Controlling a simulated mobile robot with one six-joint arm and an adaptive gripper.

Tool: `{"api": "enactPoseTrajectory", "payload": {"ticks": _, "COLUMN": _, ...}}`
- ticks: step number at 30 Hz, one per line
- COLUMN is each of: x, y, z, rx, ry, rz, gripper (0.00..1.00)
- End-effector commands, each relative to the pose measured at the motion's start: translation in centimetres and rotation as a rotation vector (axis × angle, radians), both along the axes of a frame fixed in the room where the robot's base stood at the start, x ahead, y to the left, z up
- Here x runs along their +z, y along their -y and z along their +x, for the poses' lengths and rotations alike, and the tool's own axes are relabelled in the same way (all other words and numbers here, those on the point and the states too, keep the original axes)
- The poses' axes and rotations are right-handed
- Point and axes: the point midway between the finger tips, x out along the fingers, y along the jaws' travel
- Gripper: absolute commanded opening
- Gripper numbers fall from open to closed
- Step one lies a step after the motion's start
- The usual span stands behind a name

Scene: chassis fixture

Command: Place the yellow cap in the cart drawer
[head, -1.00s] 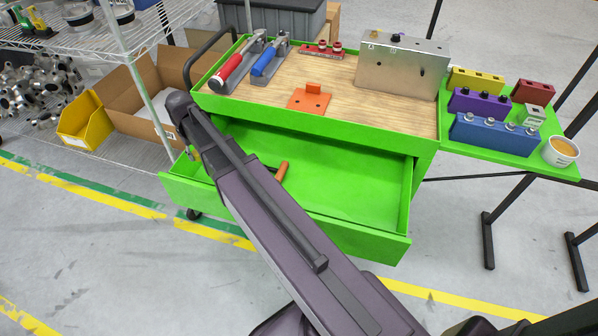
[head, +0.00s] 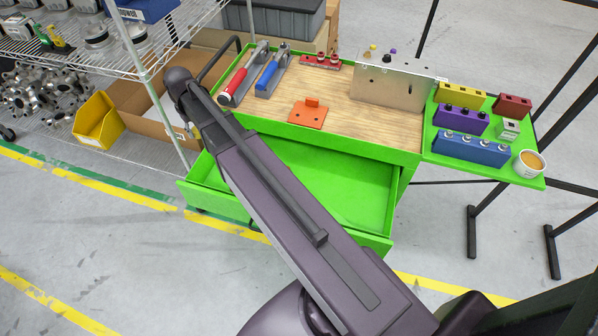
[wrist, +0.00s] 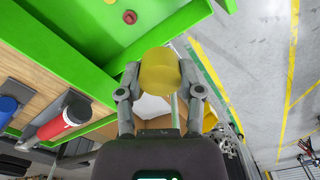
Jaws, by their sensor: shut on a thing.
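The yellow cap (wrist: 158,72) is held between the fingertips of my gripper (wrist: 162,88) in the wrist view. The gripper is shut on it. The open green cart drawer (head: 350,195) shows in the head view, partly covered by my arm. In the wrist view green panels of the cart and drawer (wrist: 82,22) lie above and left of the cap, with a small red round end (wrist: 129,17) on the green surface. The cap appears near a green wall's edge; its height over the drawer is unclear. My arm hides gripper and cap in the head view.
The wooden cart top holds a red-handled clamp (head: 244,78), a blue-handled clamp (head: 271,75), an orange bracket (head: 308,114) and a metal chassis plate (head: 390,82). Coloured blocks (head: 472,149) stand on the right shelf. A wire rack with a yellow bin (head: 98,122) is at left.

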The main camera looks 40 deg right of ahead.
Motion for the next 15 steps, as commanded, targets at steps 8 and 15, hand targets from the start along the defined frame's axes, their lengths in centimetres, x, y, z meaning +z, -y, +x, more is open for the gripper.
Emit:
{"api": "enactPoseTrajectory", "payload": {"ticks": 8, "x": 5.7, "y": 0.0, "z": 0.0, "rx": 0.0, "ry": 0.0, "rz": 0.0, "gripper": 0.27}}
{"api": "enactPoseTrajectory", "payload": {"ticks": 15, "x": 9.7, "y": 0.0, "z": 0.0, "rx": 0.0, "ry": 0.0, "rz": 0.0, "gripper": 0.27}}
